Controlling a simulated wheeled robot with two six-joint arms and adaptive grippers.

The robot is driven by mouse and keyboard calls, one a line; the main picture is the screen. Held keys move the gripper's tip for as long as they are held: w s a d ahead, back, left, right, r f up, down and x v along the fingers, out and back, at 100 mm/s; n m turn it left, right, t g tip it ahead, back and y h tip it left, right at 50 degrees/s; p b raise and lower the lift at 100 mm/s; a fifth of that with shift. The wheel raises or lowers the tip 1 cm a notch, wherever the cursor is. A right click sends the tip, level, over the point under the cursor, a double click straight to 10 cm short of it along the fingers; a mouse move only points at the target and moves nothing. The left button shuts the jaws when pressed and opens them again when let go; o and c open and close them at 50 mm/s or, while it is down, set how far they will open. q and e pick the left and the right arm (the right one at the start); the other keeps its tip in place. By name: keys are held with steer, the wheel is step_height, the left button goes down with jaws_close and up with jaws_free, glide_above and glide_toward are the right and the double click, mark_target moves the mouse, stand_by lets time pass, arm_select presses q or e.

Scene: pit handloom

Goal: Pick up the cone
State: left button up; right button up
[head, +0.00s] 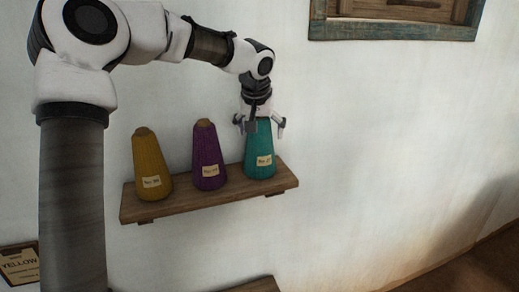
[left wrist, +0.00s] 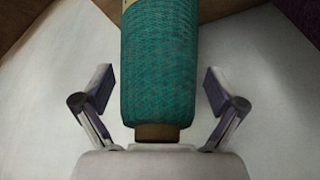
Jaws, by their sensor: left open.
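Three thread cones stand upright on a wooden wall shelf (head: 225,198) in the head view: a yellow cone (head: 152,165), a purple cone (head: 209,158) and a teal cone (head: 260,155). My left gripper (head: 263,128) points down over the top of the teal cone, with its open fingers on either side of it. In the left wrist view the teal cone (left wrist: 160,70) lies between the two open fingertips (left wrist: 158,88), with a visible gap on each side. Its brown tip (left wrist: 157,132) is close to the gripper's palm. My right gripper is not in view.
The purple cone stands just left of the teal one, with a small gap. A framed window (head: 395,28) is at the upper right. A "YELLOW" sign (head: 19,265) hangs at the lower left. The wall right of the shelf is bare.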

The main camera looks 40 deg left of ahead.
arm_select(q)
steer(key=shift+s+d+r, duration=0.3)
steer(key=c, duration=0.7)
steer(key=shift+s+d, duration=0.1)
steer(key=c, duration=1.1)
